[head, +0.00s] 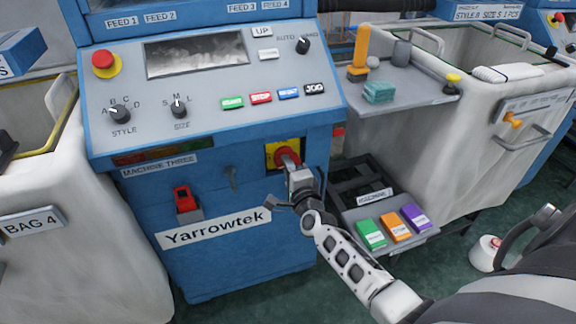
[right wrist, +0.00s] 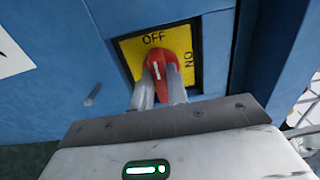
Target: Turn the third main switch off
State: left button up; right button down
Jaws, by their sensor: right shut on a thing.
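The third machine is a blue cabinet with a "MACHINE THREE" label (head: 160,166). Its main switch is a red rotary knob (head: 288,157) on a yellow plate (head: 270,153) at the right of the cabinet's front. My right gripper (head: 292,168) is at the knob. In the right wrist view, the two fingers (right wrist: 160,80) are shut on the red knob (right wrist: 158,62), one on each side. There the plate (right wrist: 130,50) reads OFF at the top and ON at the right. The knob's white mark points up, roughly toward OFF. My left gripper is not in view.
A red emergency button (head: 105,62) and selector knobs are on the sloped panel above. A red device (head: 184,199) sits on the cabinet's lower front. A tray with green (head: 371,233), orange and purple blocks stands right of my arm. Large pale bags flank the machine.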

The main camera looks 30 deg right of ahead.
dwell(0.5)
jog(key=c, duration=1.4)
grip_release()
jog(key=shift+s, duration=0.1)
jog(key=p+v, duration=0.1)
jog(key=v, duration=1.4)
jog(key=shift+s+a, duration=0.2)
jog(key=shift+s, duration=0.15)
jog(key=s+a+n+g+y, duration=0.2)
jog(key=s+a+n, duration=0.1)
jog(key=a+n, duration=0.2)
jog(key=s+a+f+n+g+y+p, duration=0.1)
jog(key=a+n, duration=0.4)
jog(key=n, duration=0.5)
jog(key=s+a+n+g+y, duration=0.4)
jog(key=s+a+n, duration=0.2)
jog(key=n, duration=0.2)
jog(key=shift+a+f+p, duration=0.1)
jog(key=shift+f+p, duration=0.1)
jog(key=shift+p, duration=0.15)
